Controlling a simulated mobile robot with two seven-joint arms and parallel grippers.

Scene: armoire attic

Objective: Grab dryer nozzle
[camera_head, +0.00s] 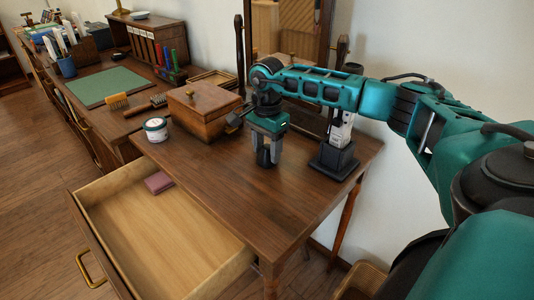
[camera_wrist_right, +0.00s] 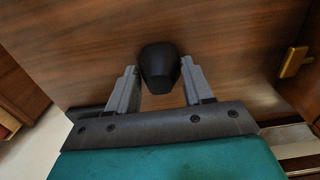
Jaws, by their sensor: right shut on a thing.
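The dryer nozzle is a small dark cup-like piece (camera_head: 264,158) on the wooden table, in the head view. It also shows in the right wrist view as a black tapered piece (camera_wrist_right: 159,66) between the two grey fingers. My right gripper (camera_head: 267,148) points straight down over the table, with its fingers on either side of the nozzle. It is shut on the nozzle, whose lower end is at or close to the tabletop; I cannot tell whether they touch. My left gripper is not in view.
A black stand with a white device (camera_head: 336,150) is close on the right. An open drawer (camera_head: 165,240) juts out in front. The front tabletop is clear.

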